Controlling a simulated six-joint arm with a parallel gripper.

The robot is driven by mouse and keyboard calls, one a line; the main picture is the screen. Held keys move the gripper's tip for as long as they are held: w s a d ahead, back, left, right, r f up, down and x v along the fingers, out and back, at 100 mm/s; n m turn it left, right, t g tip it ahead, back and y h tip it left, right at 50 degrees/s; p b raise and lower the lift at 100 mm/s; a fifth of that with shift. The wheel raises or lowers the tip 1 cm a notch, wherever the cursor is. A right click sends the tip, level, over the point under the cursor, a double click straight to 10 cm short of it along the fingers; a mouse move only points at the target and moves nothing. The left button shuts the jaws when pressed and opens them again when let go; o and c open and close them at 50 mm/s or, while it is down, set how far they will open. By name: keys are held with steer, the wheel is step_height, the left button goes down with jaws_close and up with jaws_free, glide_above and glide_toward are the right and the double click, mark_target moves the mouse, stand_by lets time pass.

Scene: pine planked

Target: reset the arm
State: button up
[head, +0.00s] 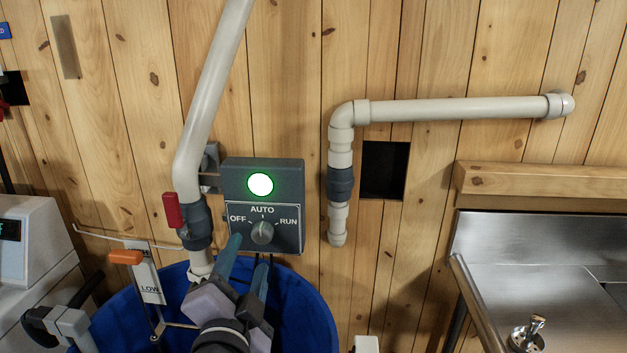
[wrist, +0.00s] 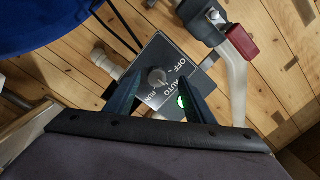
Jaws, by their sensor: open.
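My gripper (head: 250,254) is open, its two blue fingers pointing up toward the control box from below. Nothing shows between the fingers. In the wrist view my gripper (wrist: 160,72) has its fingers apart, with the round grey knob (wrist: 157,78) seen between them. The control box (head: 291,226) is on the plank wall, with a lit green lamp (head: 260,184) above a dial plate marked OFF, AUTO and RUN. The grey knob (head: 262,232) appears to point up near AUTO. I cannot tell whether a finger touches the box.
A blue barrel (head: 310,318) is below the box. A pale pipe with a red-handled valve (head: 173,210) runs down at its left; another pipe (head: 455,109) bends at its right. An orange-topped lever (head: 126,257) is left. A steel sink (head: 520,245) is right.

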steer(key=w+d+f+n+g+y+p, duration=0.3)
steer(key=w+f+n+g, duration=0.1)
steer(key=w+f+n, duration=0.15)
steer(key=s+d+f+n+g+p, duration=0.3)
steer(key=d+f+n+g, duration=0.15)
steer(key=d+f, duration=0.3)
steer(key=s+d+f+g+h+p, duration=0.2)
steer(key=s+d+f+g, duration=0.1)
steer(key=s+d, duration=0.6)
steer(key=s+d+f+g+h+p, duration=0.2)
steer(key=s+d+f+g, duration=0.1)
steer(key=s+d+g, duration=0.3)
steer(key=s+d, duration=0.2)
steer(key=d, duration=0.2)
steer(key=shift+s+d+h, duration=0.3)
steer(key=shift+s+d, duration=0.1)
